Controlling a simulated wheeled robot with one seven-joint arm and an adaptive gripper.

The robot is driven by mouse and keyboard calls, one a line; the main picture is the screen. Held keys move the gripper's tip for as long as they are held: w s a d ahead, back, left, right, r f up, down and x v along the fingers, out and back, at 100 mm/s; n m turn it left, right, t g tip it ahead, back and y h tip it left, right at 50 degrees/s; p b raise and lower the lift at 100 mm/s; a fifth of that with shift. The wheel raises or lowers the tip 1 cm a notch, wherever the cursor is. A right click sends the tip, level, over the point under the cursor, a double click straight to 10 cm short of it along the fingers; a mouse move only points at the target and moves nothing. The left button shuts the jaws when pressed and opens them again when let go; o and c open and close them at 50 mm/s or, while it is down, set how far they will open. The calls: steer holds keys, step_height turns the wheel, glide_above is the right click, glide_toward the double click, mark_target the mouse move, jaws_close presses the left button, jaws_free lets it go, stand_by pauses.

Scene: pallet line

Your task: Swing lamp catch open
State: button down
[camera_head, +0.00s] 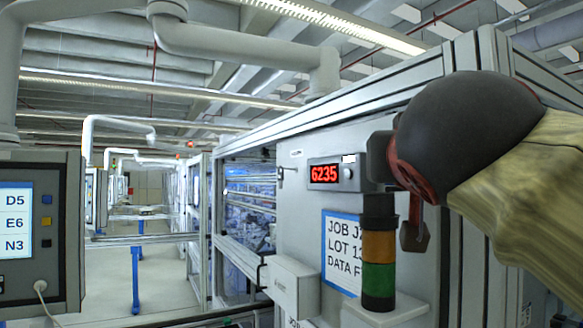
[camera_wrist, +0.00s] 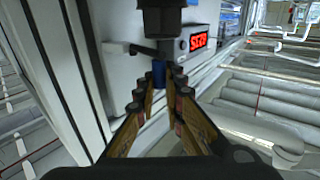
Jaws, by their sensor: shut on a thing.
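A lamp tower with black, amber and green sections (camera_head: 378,250) stands upright in front of the grey cabinet in the head view. The wrist view is turned nearly upside down and shows a dark horizontal lever, the lamp catch (camera_wrist: 142,50), with a blue cylindrical piece (camera_wrist: 158,72) at it. My gripper (camera_wrist: 159,84) has its two fingertips on either side of the blue piece and is shut on it. The exact contact is small and partly hidden by the fingers. In the head view my dark wrist hides most of the gripper, above and right of the lamp.
A red number display (camera_head: 325,173) and a job sheet (camera_head: 341,250) are on the cabinet face, left of the lamp. A grey box (camera_head: 292,284) juts out low down. A button panel (camera_head: 40,225) stands at far left.

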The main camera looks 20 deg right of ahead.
steer(key=c, duration=1.9)
jaws_free()
steer(key=shift+s+a, duration=0.1)
steer(key=v, duration=1.1)
steer(key=shift+s, duration=0.2)
steer(key=shift+s+a, duration=0.1)
steer(key=shift+s, duration=0.1)
